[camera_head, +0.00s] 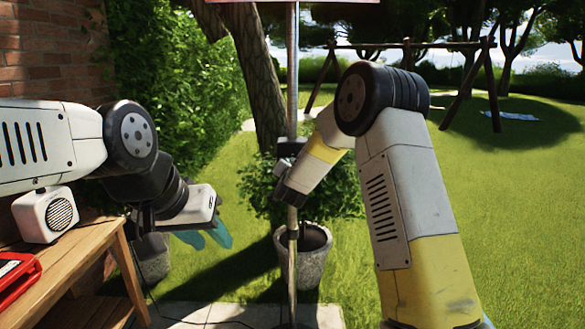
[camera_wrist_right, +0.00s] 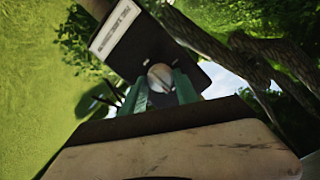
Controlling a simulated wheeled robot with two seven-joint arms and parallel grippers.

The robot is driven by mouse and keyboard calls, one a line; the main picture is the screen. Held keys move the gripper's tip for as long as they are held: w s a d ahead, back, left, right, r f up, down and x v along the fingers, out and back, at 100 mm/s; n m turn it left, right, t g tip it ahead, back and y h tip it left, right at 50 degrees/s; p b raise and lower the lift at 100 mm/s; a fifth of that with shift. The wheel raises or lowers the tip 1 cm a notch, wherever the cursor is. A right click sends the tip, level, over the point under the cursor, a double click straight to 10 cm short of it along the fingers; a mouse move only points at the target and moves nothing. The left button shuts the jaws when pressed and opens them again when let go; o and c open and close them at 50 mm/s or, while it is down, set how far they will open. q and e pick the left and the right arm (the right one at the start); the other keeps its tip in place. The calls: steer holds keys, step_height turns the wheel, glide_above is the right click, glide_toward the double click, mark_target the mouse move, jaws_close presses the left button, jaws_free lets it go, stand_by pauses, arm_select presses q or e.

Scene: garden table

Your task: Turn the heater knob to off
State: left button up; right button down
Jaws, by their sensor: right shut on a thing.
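The heater knob (camera_wrist_right: 160,77) is a small round grey knob with a pale line across it. It sits on a dark control box (camera_wrist_right: 187,68) with a white label, seen tilted in the right wrist view. My right gripper (camera_wrist_right: 159,84) has its teal fingers on both sides of the knob and is shut on it. In the head view the box (camera_head: 288,147) is on the metal heater pole (camera_head: 293,85), and my right arm hides the knob and fingers. My left gripper (camera_head: 206,237) hangs empty left of the pole, its teal fingers apart.
A wooden table (camera_head: 75,262) at left holds a white speaker-like box (camera_head: 45,214) and a red case (camera_head: 15,281). A grey plant pot (camera_head: 311,262) stands behind the pole. A brick wall (camera_head: 50,50) is at upper left. Open lawn (camera_head: 510,230) lies to the right.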

steer(key=shift+f+n, duration=0.1)
steer(key=shift+n, duration=0.2)
steer(key=c, duration=0.9)
jaws_free()
steer(key=s, duration=0.5)
steer(key=s+r, duration=0.1)
steer(key=s, duration=0.1)
steer(key=shift+s, duration=0.4)
